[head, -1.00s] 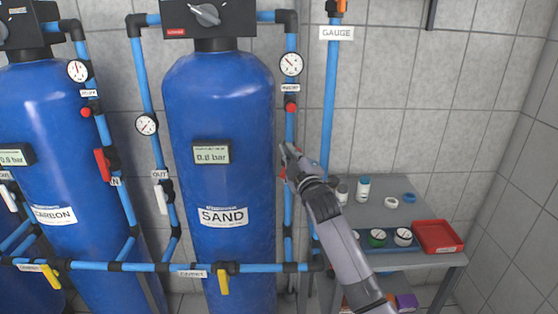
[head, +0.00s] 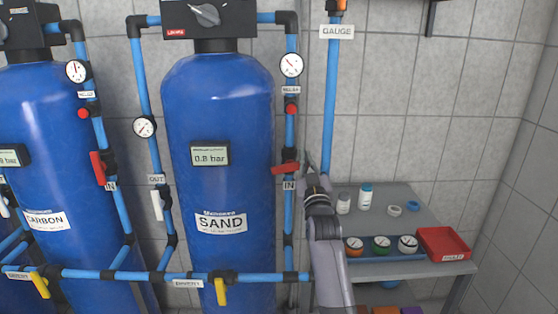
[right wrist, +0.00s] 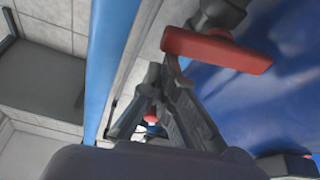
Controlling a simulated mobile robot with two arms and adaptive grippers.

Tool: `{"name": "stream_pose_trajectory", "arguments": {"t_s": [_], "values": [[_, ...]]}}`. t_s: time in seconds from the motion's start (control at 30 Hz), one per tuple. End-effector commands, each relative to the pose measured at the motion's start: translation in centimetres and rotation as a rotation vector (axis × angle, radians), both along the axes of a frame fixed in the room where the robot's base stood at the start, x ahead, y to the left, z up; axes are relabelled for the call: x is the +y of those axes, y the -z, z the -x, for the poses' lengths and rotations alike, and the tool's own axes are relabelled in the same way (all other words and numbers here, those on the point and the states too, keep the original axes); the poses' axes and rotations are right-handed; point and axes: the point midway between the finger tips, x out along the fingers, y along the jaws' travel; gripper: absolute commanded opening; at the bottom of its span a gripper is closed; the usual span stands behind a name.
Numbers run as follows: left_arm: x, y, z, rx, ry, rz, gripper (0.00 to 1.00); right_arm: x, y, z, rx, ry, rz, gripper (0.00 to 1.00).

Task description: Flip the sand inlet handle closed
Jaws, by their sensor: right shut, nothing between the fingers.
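The red sand inlet handle (head: 286,168) lies nearly level across the vertical blue pipe, just above the IN label, right of the blue SAND tank (head: 220,120). In the right wrist view the handle (right wrist: 217,50) shows large at the upper right, on its dark valve body. My right gripper (head: 309,168) is just right of the handle, pointing up. The fingers (right wrist: 163,72) are shut and empty; in the right wrist view their tips are close to the handle's left end. I cannot tell whether they touch it. My left gripper is not in view.
The blue GAUGE pipe (head: 330,100) runs upright close behind and right of my gripper. A grey table (head: 415,218) at the right holds jars, gauges and a red tray (head: 443,243). The carbon inlet's red handle (head: 98,168) lies along its pipe.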

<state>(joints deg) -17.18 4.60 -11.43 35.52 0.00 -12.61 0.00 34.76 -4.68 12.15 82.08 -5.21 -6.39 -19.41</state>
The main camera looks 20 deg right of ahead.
Motion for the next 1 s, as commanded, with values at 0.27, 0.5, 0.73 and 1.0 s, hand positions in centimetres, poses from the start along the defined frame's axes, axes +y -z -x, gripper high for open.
{"name": "stream_pose_trajectory", "arguments": {"t_s": [0.27, 0.5, 0.73, 1.0], "values": [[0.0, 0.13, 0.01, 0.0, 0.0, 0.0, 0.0, -0.47, 0.68, 0.11, 0.003, 0.001, 0.003, 0.0], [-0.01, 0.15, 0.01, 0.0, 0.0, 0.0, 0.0, -0.56, 0.87, 0.13, 0.004, 0.0, 0.003, 0.0], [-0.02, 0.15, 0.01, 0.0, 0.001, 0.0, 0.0, -0.57, 0.89, 0.14, 0.004, 0.0, 0.004, 0.0], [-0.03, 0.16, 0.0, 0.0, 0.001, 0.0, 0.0, -0.56, 0.93, 0.15, 0.004, 0.0, 0.004, 0.0]]}}
